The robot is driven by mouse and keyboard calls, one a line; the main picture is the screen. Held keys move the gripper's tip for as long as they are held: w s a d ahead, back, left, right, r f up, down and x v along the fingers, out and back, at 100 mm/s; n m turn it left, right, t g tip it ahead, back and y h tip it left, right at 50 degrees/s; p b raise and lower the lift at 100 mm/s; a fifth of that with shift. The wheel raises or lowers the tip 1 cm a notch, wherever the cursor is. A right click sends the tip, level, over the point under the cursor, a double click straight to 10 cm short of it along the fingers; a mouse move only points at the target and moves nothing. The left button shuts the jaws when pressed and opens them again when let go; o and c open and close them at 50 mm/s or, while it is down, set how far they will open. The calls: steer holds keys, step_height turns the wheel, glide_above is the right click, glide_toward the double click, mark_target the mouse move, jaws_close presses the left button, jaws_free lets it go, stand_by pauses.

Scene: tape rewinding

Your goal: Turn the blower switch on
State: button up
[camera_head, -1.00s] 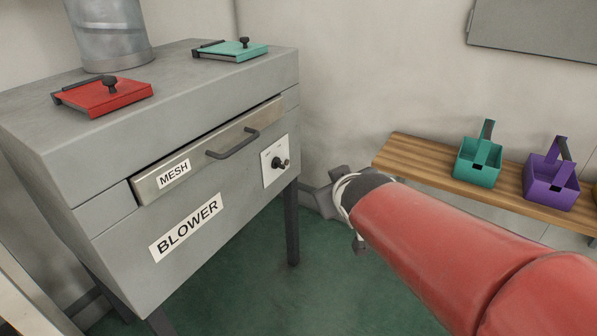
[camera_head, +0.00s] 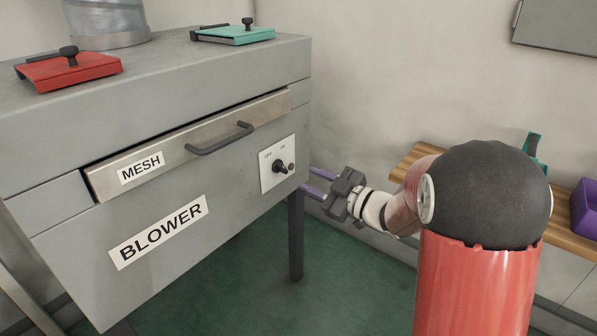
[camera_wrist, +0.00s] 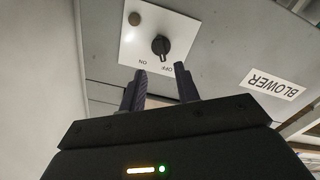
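The blower switch (camera_head: 280,167) is a black rotary knob on a white plate (camera_head: 265,181) at the right end of the grey blower's (camera_head: 75,262) front. The knob's pointer leans toward the OFF side. My gripper (camera_head: 312,180) is open and empty, just right of the plate. In the wrist view its two fingers (camera_wrist: 161,72) point toward the knob with a gap between them, apart from the knob.
The MESH drawer (camera_head: 186,143) with a dark handle (camera_head: 220,139) is left of the plate. A red lid (camera_head: 68,71) and a teal lid (camera_head: 233,34) lie on top. A wooden bench (camera_head: 569,240) with a purple caddy (camera_head: 586,207) stands right.

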mark_target(284, 169)
steer(key=x, duration=0.7)
steer(key=shift+w+a, duration=0.1)
steer(key=shift+a, duration=0.35)
jaws_close()
